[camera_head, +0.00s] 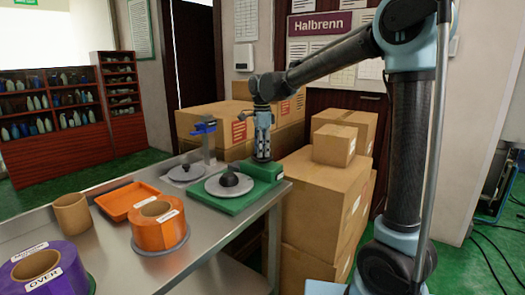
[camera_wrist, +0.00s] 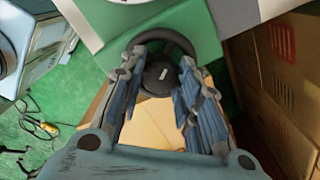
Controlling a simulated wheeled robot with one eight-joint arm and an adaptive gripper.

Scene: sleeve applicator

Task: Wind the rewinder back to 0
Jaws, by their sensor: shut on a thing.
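The rewinder (camera_head: 268,171) is a green unit at the far right corner of the steel table. A grey disc with a dark cone (camera_head: 229,181) sits on its top. My gripper (camera_head: 262,157) points down at the rewinder's right back side. In the wrist view, the green housing (camera_wrist: 190,32) fills the top middle. My gripper's fingers (camera_wrist: 163,62) stand on both sides of a dark round knob (camera_wrist: 158,76) with a small white mark, and are shut on it. A dark ring shows behind the knob. No readable number or scale shows.
Cardboard boxes (camera_head: 325,195) stand close to the table's right edge. A stand with a blue clamp (camera_head: 203,127) is left of the rewinder. An orange roll (camera_head: 144,237), an orange tray (camera_head: 112,210), a cardboard tube (camera_head: 71,218) and a purple roll (camera_head: 70,277) are nearer on the table.

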